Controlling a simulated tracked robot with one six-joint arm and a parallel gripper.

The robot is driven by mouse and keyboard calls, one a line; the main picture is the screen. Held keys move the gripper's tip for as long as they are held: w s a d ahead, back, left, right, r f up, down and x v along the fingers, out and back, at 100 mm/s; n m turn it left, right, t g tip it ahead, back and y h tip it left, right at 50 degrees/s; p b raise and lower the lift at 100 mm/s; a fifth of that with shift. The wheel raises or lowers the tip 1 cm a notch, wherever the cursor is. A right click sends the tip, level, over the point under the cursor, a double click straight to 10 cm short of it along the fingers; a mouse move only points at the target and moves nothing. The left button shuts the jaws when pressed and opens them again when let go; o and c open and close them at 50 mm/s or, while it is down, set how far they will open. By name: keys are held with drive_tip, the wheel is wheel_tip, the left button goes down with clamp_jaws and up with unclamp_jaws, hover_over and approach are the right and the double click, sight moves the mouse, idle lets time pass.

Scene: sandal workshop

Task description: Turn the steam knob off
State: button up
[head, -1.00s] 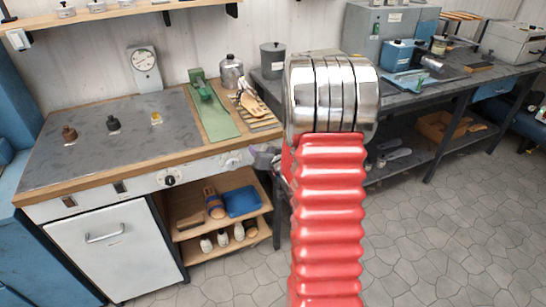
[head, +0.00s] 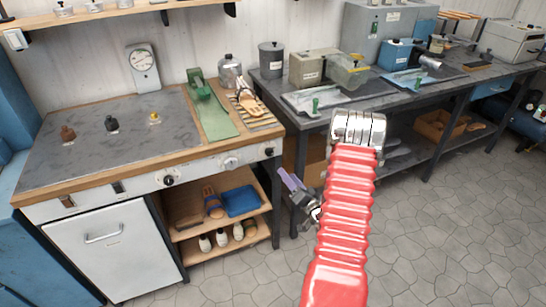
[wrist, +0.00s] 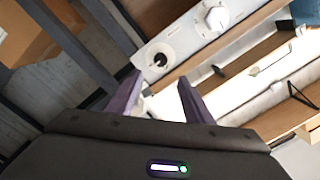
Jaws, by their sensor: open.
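The counter's white front panel (head: 200,172) carries a dark knob (head: 169,180) at left, a larger pale knob (head: 231,162), and a dark knob (head: 269,152) at the right end. I cannot read which one is the steam knob. My gripper (head: 287,176) has purple fingers and is open and empty, below and right of the right-end knob, apart from it. In the wrist view the fingers (wrist: 160,78) point at the panel. The right-end dark knob (wrist: 160,58) shows just beyond the fingertips, and the pale knob (wrist: 215,17) is further up and right.
A white cabinet door (head: 105,245) is at left. A dark workbench (head: 380,100) stands behind my arm. The floor (head: 440,220) at right is clear.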

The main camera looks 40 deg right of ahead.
sight(271, 154)
drive_tip(key=shift+w, duration=0.1)
drive_tip(key=x, duration=1.3)
drive_tip(key=shift+w+d, duration=0.15)
drive_tip(key=shift+w, duration=0.15)
drive_tip(key=c, duration=1.1)
drive_tip(key=shift+s+d, duration=0.15)
drive_tip(key=shift+d, duration=0.05)
drive_tip(key=shift+a, duration=0.1)
